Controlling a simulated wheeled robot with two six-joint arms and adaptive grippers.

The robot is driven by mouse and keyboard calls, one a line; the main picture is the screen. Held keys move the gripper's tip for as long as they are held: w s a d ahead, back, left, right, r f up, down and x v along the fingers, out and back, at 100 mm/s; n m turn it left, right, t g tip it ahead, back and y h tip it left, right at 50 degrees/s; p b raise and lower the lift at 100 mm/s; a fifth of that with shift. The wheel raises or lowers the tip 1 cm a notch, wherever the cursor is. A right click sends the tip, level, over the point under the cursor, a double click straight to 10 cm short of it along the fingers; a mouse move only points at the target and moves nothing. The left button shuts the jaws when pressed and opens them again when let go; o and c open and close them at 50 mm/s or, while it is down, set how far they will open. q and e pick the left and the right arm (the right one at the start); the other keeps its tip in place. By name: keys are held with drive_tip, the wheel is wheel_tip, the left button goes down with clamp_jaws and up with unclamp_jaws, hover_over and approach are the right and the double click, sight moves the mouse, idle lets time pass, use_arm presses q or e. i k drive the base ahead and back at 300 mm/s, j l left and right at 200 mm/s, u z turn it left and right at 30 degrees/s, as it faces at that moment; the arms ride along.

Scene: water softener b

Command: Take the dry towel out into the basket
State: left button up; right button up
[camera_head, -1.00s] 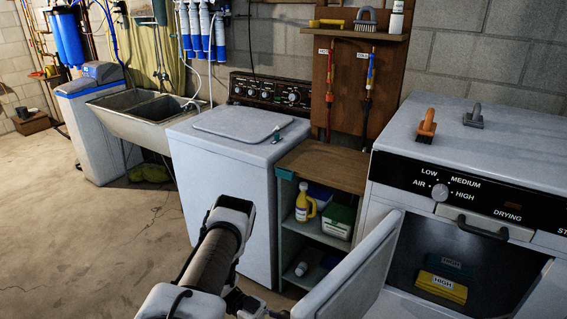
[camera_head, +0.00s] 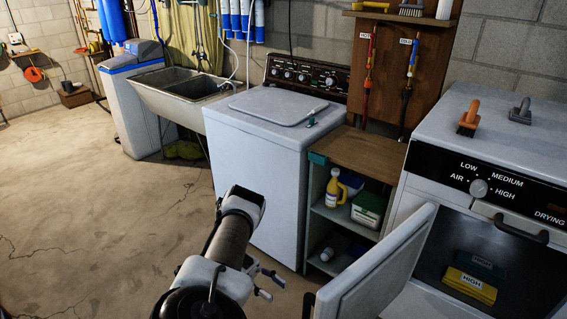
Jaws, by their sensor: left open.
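Two folded cloths lie inside the open dryer (camera_head: 428,192). The dryer door (camera_head: 375,270) stands open towards me. My left gripper (camera_head: 269,284) is at the bottom middle, left of the door and well apart from the cloths. Its small fingers look spread and hold nothing. My right gripper is not in view. No basket shows in this view.
A white washer (camera_head: 255,170) and a wooden-topped shelf (camera_head: 352,155) with a yellow bottle (camera_head: 335,188) stand left of the dryer. Two brushes (camera_head: 468,118) sit on the dryer top. A sink (camera_head: 180,95) is further back. The concrete floor at left is clear.

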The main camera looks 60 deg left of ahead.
sight(465, 284)
drive_tip(key=k+j, duration=0.1)
drive_tip(key=j, duration=0.25)
drive_tip(key=k+j, duration=0.1)
drive_tip(key=j, duration=0.25)
drive_tip(key=k+j, duration=0.1)
drive_tip(key=j, duration=0.25)
drive_tip(key=k+j, duration=0.1)
drive_tip(key=j, duration=0.25)
